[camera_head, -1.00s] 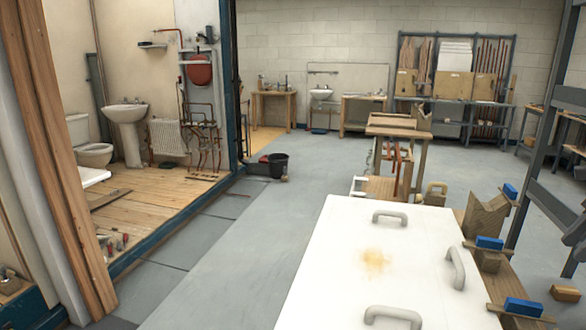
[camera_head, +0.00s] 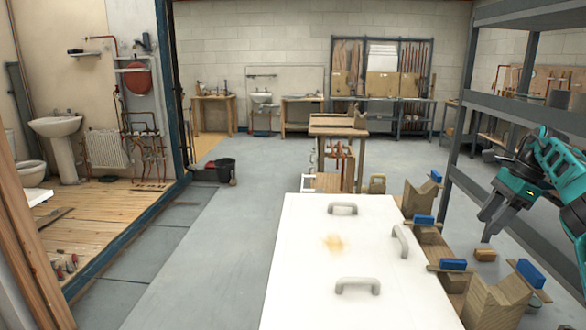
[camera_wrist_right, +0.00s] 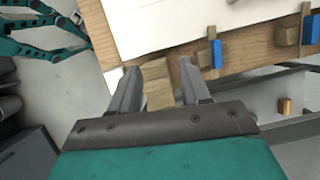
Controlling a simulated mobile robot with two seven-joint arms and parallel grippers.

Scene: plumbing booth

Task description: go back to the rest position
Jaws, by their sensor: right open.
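A wooden block (camera_wrist_right: 158,88) shows beyond the gap, on or by the bench edge. A teal arm part of mine (camera_wrist_right: 40,30) shows at the upper left of the wrist view. My left gripper is not clearly seen in either view.
The white board (camera_head: 320,240) with grey handles lies in front of me. Wooden blocks with blue clamps (camera_head: 452,264) line its right side. Grey shelving (camera_head: 505,105) stands at the right. Grey floor (camera_head: 235,220) is clear left of the board.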

